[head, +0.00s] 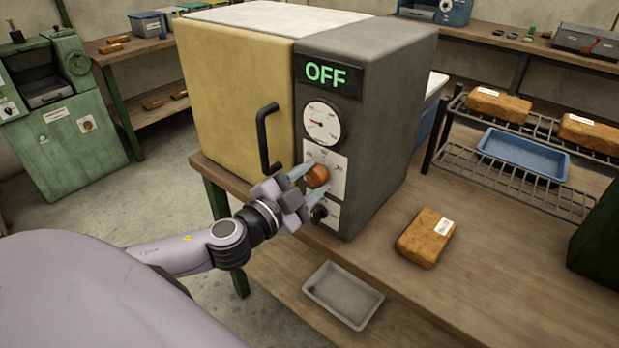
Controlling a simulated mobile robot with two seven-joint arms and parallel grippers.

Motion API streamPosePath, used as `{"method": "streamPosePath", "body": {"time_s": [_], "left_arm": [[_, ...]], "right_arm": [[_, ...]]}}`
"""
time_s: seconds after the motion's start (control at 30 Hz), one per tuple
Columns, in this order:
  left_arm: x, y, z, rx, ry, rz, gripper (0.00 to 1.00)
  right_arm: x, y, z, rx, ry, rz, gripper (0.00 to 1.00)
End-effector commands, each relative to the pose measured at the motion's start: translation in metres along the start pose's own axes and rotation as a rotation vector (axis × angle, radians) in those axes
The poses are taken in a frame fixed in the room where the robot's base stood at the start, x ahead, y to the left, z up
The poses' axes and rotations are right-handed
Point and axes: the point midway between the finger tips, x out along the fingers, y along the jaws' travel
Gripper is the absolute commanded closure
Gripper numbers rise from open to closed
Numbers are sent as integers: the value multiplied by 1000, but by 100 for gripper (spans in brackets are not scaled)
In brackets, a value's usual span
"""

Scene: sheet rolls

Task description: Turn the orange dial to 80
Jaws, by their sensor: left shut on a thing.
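The orange dial (317,176) is on the front panel of a grey and yellow oven-like machine (385,100), below a round white gauge (322,122). My left gripper (318,181) is shut on the dial, with a finger on either side of it. The scale marks around the dial are too small to read, so its setting cannot be told. The display (328,74) above the gauge reads OFF in green. A dark knob (319,213) sits below the dial, close to the lower finger. My right gripper does not show.
A black door handle (266,138) stands out left of the panel. A wrapped brown block (426,237) lies on the bench to the right. A wire rack (490,172) holds a blue tray (523,155) and more blocks. A grey tray (343,294) lies lower down in front.

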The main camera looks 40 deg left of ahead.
Motion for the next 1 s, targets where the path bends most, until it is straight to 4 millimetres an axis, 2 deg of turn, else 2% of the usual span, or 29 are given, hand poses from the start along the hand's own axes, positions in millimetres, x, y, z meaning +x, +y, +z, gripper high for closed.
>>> {"method": "streamPosePath", "body": {"time_s": [1.0], "left_arm": [[0,-1,-1,969,-1,-1,87]], "right_arm": [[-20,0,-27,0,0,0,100]]}}
